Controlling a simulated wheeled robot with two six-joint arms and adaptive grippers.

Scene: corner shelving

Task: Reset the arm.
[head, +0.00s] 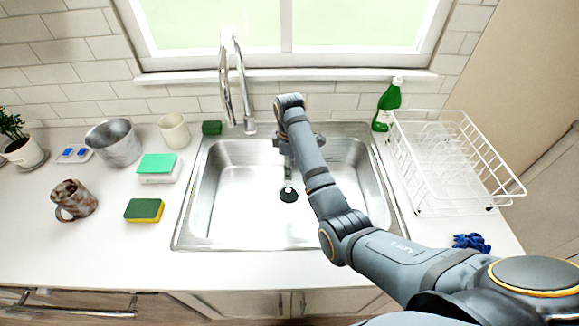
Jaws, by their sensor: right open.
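My right arm comes in from the lower right and reaches across the sink (235,200). My right gripper (285,170) points down over the sink basin, above and behind the dark drain (288,195). It is open, and I see nothing held in it. The arm's links partly hide the gripper and the right part of the basin. My left gripper is not in view.
A chrome faucet (238,85) stands behind the sink. A green bottle (387,105) and a white dish rack (455,212) are at the right, with a blue item (471,242) in front. Sponges (144,211), a mug (73,200) and a metal pot (114,145) stand left.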

